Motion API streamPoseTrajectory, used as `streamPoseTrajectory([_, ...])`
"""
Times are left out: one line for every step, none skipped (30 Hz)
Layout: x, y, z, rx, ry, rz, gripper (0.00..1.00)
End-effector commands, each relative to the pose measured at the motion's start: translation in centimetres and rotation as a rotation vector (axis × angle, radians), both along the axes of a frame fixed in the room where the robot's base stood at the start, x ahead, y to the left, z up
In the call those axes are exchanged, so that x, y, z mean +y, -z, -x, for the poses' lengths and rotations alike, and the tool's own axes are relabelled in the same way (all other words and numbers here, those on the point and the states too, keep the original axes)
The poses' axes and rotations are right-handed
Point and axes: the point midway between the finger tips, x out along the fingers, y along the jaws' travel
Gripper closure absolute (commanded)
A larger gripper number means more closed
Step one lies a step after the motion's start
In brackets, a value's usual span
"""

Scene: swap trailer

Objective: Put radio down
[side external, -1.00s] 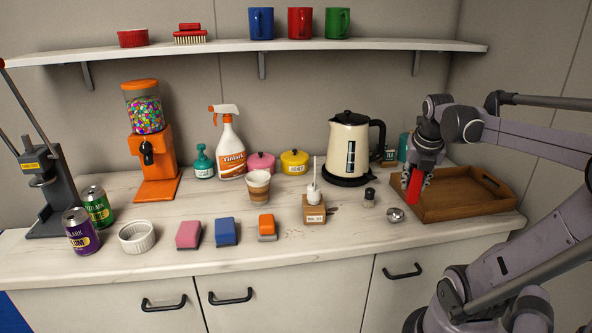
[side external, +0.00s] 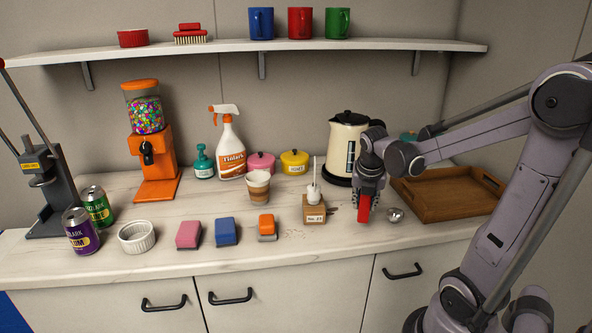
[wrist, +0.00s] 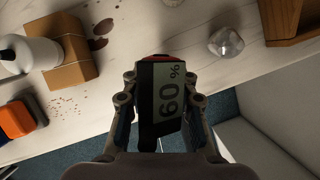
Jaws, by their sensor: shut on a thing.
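The radio shows as a narrow red block (side external: 363,209) in the side view. In the wrist view it is a dark thing with a grey face marked "60 %" (wrist: 168,95) and a red edge at the far end. My gripper (side external: 368,190) is shut on it, with one finger on each side in the wrist view (wrist: 160,82). It holds the radio upright near the front of the white counter (side external: 285,225), between the wooden box and the metal knob. I cannot tell whether its lower end touches the counter.
An empty-looking wooden tray (side external: 450,208) stands to the right. The small metal knob (side external: 395,214) is just right of the radio. A wooden block with a white bottle (side external: 314,209) is at left. The kettle (side external: 345,150) is behind. An orange sponge (side external: 267,228) lies further left.

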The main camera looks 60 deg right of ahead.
Motion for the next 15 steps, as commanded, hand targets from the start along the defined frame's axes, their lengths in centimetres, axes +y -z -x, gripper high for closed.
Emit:
streamPoseTrajectory([0.0, 0.6, 0.0, 0.0, 0.0, 0.001, 1.0])
streamPoseTrajectory([0.0, 1.0, 0.0, 0.0, 0.0, 0.001, 1.0])
streamPoseTrajectory([-0.1, 1.4, 0.0, 0.0, 0.0, 0.001, 1.0])
streamPoseTrajectory([0.0, 1.7, 0.0, 0.0, 0.0, 0.001, 1.0])
streamPoseTrajectory([-0.1, 1.9, 0.0, 0.0, 0.0, 0.001, 1.0])
streamPoseTrajectory([-0.1, 2.2, 0.0, 0.0, 0.0, 0.001, 1.0])
streamPoseTrajectory([-0.1, 2.4, 0.0, 0.0, 0.0, 0.001, 1.0])
streamPoseTrajectory([0.0, 2.5, 0.0, 0.0, 0.0, 0.001, 1.0])
streamPoseTrajectory([0.0, 2.6, 0.0, 0.0, 0.0, 0.001, 1.0])
streamPoseTrajectory([0.0, 2.7, 0.0, 0.0, 0.0, 0.001, 1.0])
streamPoseTrajectory([0.0, 2.7, 0.0, 0.0, 0.0, 0.001, 1.0])
streamPoseTrajectory([0.0, 2.7, 0.0, 0.0, 0.0, 0.001, 1.0])
streamPoseTrajectory([0.0, 2.7, 0.0, 0.0, 0.0, 0.001, 1.0])
streamPoseTrajectory([0.0, 2.7, 0.0, 0.0, 0.0, 0.001, 1.0])
streamPoseTrajectory([0.0, 2.7, 0.0, 0.0, 0.0, 0.001, 1.0])
